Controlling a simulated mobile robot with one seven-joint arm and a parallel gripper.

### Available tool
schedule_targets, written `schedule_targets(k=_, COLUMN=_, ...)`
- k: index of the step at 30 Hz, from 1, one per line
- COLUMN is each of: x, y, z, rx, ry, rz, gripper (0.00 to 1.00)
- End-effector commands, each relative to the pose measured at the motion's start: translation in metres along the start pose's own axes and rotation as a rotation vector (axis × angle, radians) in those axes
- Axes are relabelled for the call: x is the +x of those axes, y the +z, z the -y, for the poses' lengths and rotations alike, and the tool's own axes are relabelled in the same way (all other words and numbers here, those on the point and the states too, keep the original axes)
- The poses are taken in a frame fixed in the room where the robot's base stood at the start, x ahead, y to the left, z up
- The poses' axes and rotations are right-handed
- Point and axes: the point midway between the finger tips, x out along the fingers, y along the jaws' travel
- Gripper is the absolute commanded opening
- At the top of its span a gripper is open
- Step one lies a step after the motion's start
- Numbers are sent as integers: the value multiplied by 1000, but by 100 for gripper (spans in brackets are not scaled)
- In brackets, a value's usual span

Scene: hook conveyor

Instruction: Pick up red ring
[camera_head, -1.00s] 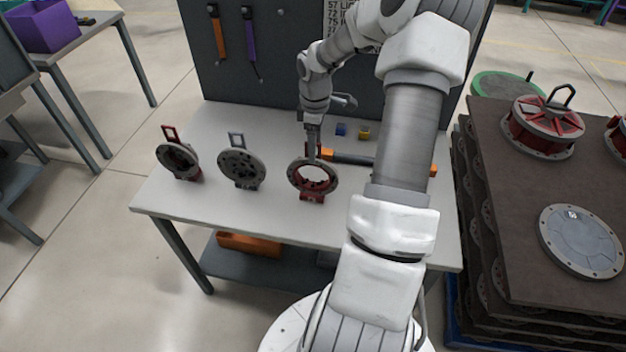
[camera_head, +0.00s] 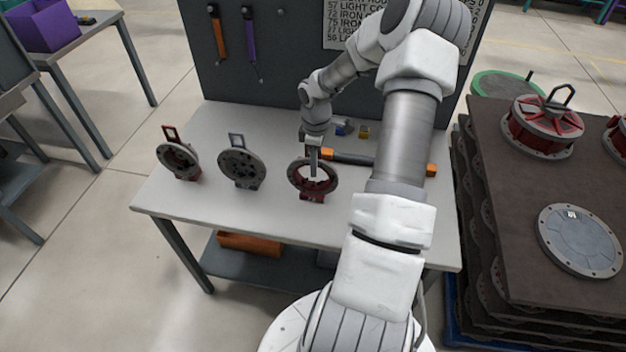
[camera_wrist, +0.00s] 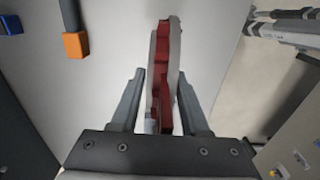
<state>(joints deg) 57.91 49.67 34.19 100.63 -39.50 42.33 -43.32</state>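A red ring with a grey face (camera_head: 301,187) stands upright in a red holder on the white-topped table. My gripper (camera_head: 314,172) points down at the ring's upper part, and its fingers overlap the ring's opening in the head view. In the wrist view my gripper (camera_wrist: 160,75) is open, with one finger on each side of the ring (camera_wrist: 160,85). A gap shows between the left finger and the ring; the right finger is very close to it, and contact cannot be told.
A second red and grey part (camera_head: 178,162) and a grey disc (camera_head: 241,168) stand to the left on the table (camera_head: 215,205). An orange-ended dark tool (camera_head: 355,158) lies behind the ring. A tool board (camera_head: 285,65) rises at the back. A loaded pallet stack is at right.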

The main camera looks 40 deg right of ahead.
Motion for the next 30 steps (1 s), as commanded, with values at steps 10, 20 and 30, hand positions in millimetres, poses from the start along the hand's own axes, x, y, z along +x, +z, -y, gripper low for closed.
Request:
schedule_targets(k=10, x=0, y=0, z=0, rx=0, ry=0, rz=0, gripper=0)
schedule_targets(k=20, x=0, y=0, z=0, rx=0, ry=0, rz=0, gripper=0)
schedule_targets(k=30, x=0, y=0, z=0, rx=0, ry=0, rz=0, gripper=0)
